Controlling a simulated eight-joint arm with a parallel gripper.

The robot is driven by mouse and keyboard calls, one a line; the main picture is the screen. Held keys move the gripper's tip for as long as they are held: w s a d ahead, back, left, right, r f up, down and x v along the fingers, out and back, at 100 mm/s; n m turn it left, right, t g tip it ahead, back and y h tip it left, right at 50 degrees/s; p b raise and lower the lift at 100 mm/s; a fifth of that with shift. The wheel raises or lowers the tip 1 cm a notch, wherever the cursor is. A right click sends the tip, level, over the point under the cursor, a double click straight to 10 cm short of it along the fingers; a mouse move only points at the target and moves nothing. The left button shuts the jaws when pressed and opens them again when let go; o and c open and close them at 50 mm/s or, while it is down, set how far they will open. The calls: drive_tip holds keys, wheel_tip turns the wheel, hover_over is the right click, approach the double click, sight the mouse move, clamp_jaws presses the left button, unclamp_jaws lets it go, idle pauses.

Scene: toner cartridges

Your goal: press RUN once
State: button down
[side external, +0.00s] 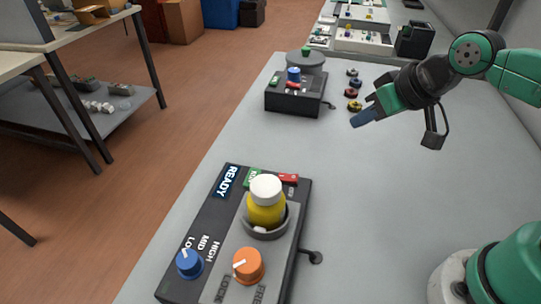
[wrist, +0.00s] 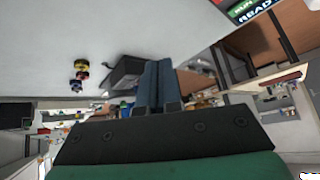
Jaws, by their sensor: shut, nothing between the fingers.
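The black control panel (side external: 215,260) lies on the grey table at the lower left in the side external view. Its READY display (side external: 227,182) is lit. The green RUN button (side external: 253,176) sits at the panel's far edge, partly hidden behind a yellow bottle (side external: 266,207) with a white cap. In the wrist view the green RUN button (wrist: 243,13) shows at the top right corner, beside the READY display (wrist: 257,6). My gripper (side external: 364,117) is shut and empty, above the table, beyond and to the right of the panel. Its fingers (wrist: 157,82) are together in the wrist view.
The bottle stands in a round holder on the panel. A blue knob (side external: 190,264) and an orange knob (side external: 248,265) are nearer. A red button (side external: 289,178) is right of RUN. A smaller black box (side external: 293,98) and several small coloured parts (side external: 354,90) lie farther back.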

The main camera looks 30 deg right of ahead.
sight(252, 178)
drive_tip(key=w+a+y, duration=0.3)
drive_tip(key=a, duration=0.4)
drive_tip(key=w+a+n+g+y, duration=0.1)
drive_tip(key=w+a+y, duration=0.2)
drive_tip(key=a, duration=0.5)
drive_tip(key=shift+w, duration=0.65)
drive_tip(key=shift+f, duration=4.4)
drive_tip(key=shift+f, duration=0.1)
drive_tip(key=shift+f, duration=0.3)
